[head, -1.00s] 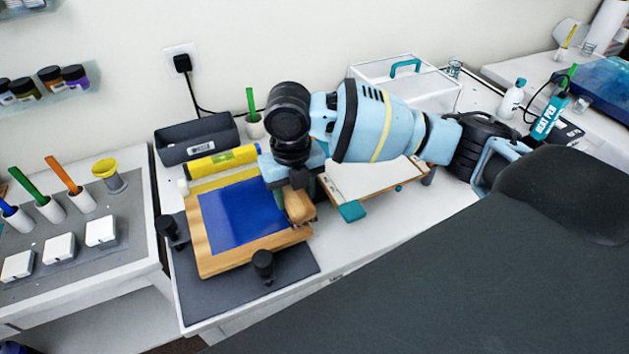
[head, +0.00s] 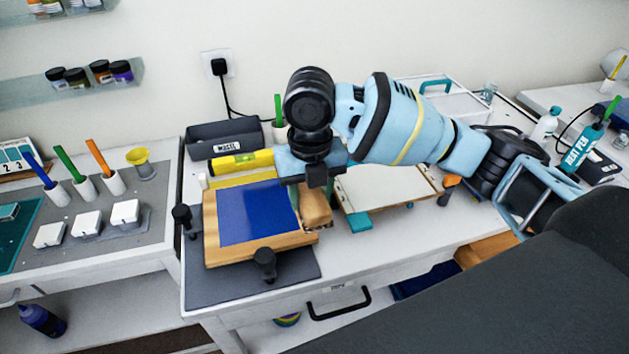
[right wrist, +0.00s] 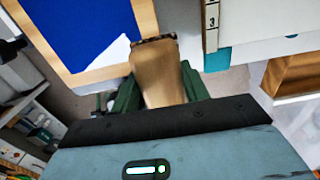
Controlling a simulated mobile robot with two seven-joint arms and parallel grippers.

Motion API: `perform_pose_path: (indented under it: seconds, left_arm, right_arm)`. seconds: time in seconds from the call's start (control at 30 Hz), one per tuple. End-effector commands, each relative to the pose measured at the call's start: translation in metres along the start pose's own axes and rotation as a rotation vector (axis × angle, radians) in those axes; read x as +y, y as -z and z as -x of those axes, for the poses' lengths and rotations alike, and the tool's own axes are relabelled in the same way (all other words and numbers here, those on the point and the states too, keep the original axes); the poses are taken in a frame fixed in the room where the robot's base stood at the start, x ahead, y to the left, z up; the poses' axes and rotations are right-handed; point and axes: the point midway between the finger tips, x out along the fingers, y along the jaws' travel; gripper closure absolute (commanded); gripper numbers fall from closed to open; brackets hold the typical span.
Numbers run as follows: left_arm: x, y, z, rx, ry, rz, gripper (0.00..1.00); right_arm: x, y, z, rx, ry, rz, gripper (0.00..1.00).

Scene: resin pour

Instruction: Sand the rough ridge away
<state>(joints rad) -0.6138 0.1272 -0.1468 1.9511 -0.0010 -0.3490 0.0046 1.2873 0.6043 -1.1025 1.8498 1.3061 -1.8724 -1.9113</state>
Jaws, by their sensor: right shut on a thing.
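A wood-framed panel with a blue face (head: 258,211) lies on a dark mat between black knobs. My right gripper (head: 312,192) is shut on a tan sanding block (head: 317,208) at the panel's right edge. In the right wrist view the block (right wrist: 157,72) sits between the green fingers, its dark, rough-looking end towards the panel's wooden border (right wrist: 146,16). I cannot tell whether it touches the panel. A white patch shows on the blue face near that end; it may be glare. I cannot make out the ridge. My left gripper is not in view.
A yellow level (head: 240,162) and a grey bin (head: 224,138) stand behind the panel. A white board with teal corners (head: 388,187) lies close to the right of the block. A clear-walled box (head: 445,100) stands behind it. The bench front right of the mat is clear.

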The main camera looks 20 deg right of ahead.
Motion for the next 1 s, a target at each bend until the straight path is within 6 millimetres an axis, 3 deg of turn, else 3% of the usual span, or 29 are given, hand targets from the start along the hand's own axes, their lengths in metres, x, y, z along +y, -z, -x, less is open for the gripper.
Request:
perform_pose_path:
  seconds: [0.3,1.0]
  left_arm:
    - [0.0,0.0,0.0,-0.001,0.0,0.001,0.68]
    - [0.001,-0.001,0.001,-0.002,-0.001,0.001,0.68]
  right_arm:
    - [0.006,0.0,0.025,-0.002,0.0,-0.008,0.76]
    - [0.004,0.001,0.025,-0.001,0.0,-0.064,0.76]
